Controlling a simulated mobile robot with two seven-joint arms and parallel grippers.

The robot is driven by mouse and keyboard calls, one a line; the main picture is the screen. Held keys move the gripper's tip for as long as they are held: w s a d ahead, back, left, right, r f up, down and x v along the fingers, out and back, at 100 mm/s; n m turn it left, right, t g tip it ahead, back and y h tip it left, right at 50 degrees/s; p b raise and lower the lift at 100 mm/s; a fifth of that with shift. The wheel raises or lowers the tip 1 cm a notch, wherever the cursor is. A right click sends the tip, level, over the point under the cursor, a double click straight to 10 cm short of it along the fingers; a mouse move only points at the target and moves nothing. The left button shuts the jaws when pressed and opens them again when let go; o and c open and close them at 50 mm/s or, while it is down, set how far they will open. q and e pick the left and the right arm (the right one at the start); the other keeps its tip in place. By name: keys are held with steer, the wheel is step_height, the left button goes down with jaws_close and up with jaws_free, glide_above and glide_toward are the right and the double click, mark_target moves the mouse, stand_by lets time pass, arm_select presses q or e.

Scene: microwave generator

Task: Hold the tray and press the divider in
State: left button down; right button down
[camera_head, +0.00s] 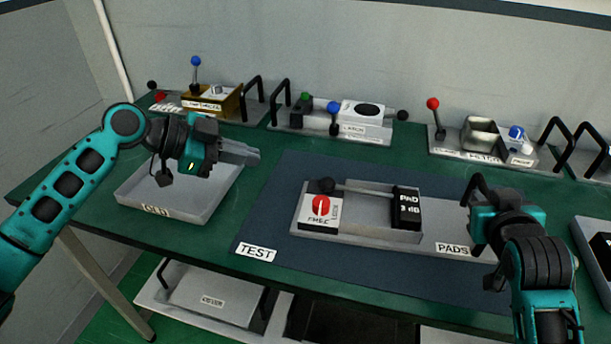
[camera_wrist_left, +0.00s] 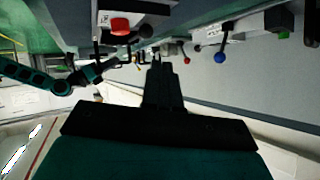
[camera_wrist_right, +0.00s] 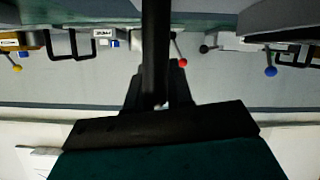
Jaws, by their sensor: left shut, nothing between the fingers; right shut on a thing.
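The grey tray labelled PADS (camera_head: 452,237) lies on the dark blue mat. A black block marked PAD 3 dB (camera_head: 406,208) stands on it, right of a white-topped unit with a red round mark (camera_head: 320,211). No part is labelled divider; I cannot tell whether the black block is it. My right gripper (camera_head: 478,192) is shut on the dark handle at the tray's right end; the handle appears as a dark bar between the fingers in the right wrist view (camera_wrist_right: 155,50). My left gripper (camera_head: 256,154) is shut and empty, in the air left of the tray.
A shallow grey bin (camera_head: 135,190) stands at the left under my left arm. Several lever units line the back wall, including one with a red knob (camera_head: 433,104). The mat (camera_head: 275,215) is bare left of the tray. A lower shelf holds another handled tray (camera_head: 210,298).

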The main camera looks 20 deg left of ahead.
steer(key=shift+f, duration=0.35)
arm_select(q)
steer(key=v, duration=0.2)
steer(key=shift+s+a+r, duration=0.1)
steer(key=shift+s+a, duration=0.05)
steer(key=shift+a, duration=0.05)
arm_select(e)
steer(key=c, duration=1.2)
jaws_free()
steer(key=shift+o, duration=1.4)
steer(key=shift+r, duration=0.2)
